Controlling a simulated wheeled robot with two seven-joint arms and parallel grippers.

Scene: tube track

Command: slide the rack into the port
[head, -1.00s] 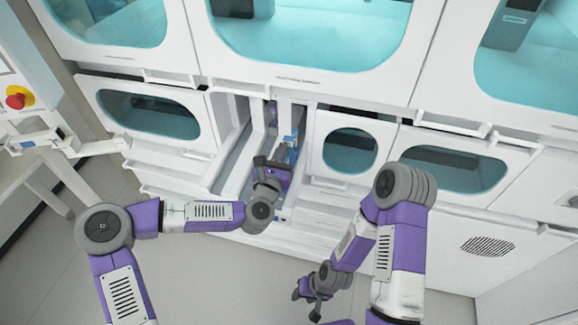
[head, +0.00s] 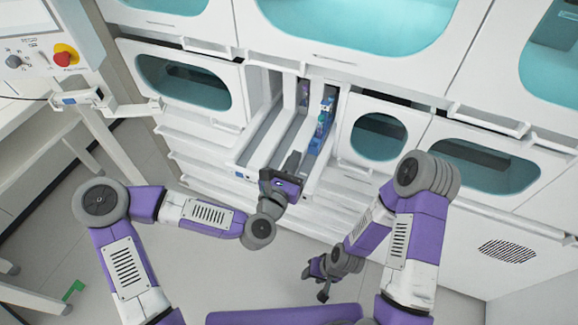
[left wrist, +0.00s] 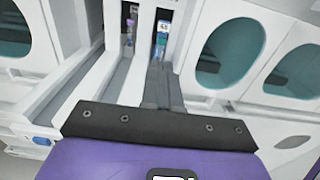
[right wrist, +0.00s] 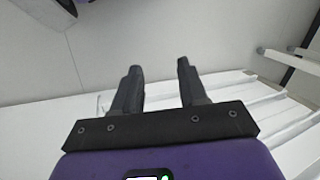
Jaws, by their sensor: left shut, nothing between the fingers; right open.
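A narrow blue rack (head: 320,130) holding tubes with coloured parts stands in the right lane of the white open port (head: 272,140). It also shows in the left wrist view (left wrist: 162,40), beyond the fingers. My left gripper (head: 294,160) is in front of the lanes, on the near side of the rack and apart from it. Its fingers are shut together and empty, as the left wrist view shows (left wrist: 160,72). My right gripper (head: 314,280) hangs low in front of the machine, open and empty; its two fingers stand apart in the right wrist view (right wrist: 157,80).
Purple-topped tubes (head: 304,95) sit deep in the lane to the left of the blue rack. White stepped ledges (head: 190,150) flank the port. A control panel with a red button (head: 64,56) is at the far left. A green object (head: 73,290) lies on the floor.

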